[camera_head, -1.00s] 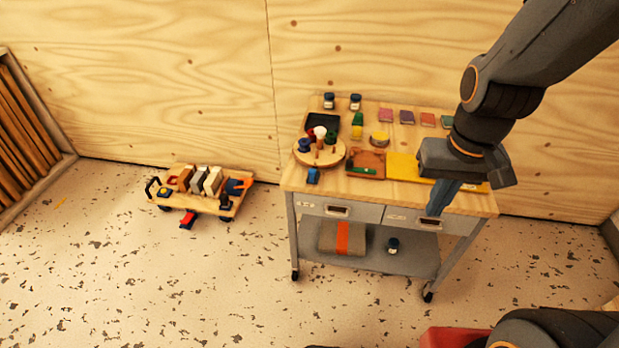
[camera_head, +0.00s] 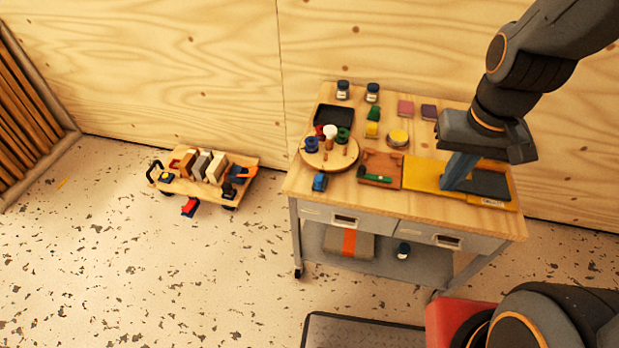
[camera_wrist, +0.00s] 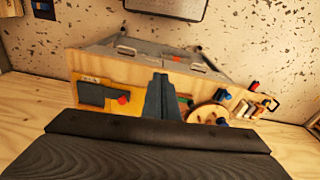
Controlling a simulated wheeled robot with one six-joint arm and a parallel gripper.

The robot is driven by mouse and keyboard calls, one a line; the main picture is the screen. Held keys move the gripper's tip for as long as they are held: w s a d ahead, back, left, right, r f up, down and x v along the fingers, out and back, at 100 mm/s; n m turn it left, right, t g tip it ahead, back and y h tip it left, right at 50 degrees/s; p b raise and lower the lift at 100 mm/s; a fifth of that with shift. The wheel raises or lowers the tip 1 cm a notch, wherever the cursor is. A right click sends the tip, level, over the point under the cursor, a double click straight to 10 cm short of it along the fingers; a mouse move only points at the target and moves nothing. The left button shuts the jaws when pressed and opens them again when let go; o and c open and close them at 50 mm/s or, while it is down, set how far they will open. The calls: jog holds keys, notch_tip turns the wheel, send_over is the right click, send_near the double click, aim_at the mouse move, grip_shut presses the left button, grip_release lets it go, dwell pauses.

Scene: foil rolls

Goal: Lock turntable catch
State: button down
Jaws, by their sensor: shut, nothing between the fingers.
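The round wooden turntable (camera_head: 313,159) sits at the left of the trolley top in the head view, carrying several coloured rolls. It also shows in the wrist view (camera_wrist: 198,115), partly cut off by my gripper's dark body. A small blue block (camera_head: 320,182), possibly the catch, is at the turntable's front edge; whether it is locked cannot be made out.
A yellow board (camera_head: 424,174) and a brown tray with a green piece (camera_head: 381,168) lie between gripper and turntable. Jars (camera_head: 343,90) and small coloured blocks stand behind. A low wooden cart (camera_head: 205,178) stands on the floor at left.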

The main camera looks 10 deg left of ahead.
jog(key=n+t+h+b, duration=0.8)
jog(key=n+t+b, duration=0.65)
jog(key=n, duration=1.55)
send_near(316, 182)
jog(key=s+a+r+g+b, duration=0.2)
jog(key=s+a, duration=0.3)
jog(key=s, duration=0.1)
jog(key=shift+d+t, duration=0.2)
jog(key=shift+t, duration=0.05)
jog(key=b+x, duration=0.7)
jog(key=x, duration=0.7)
jog(key=shift+d+r, duration=0.15)
jog(key=shift+d, duration=0.05)
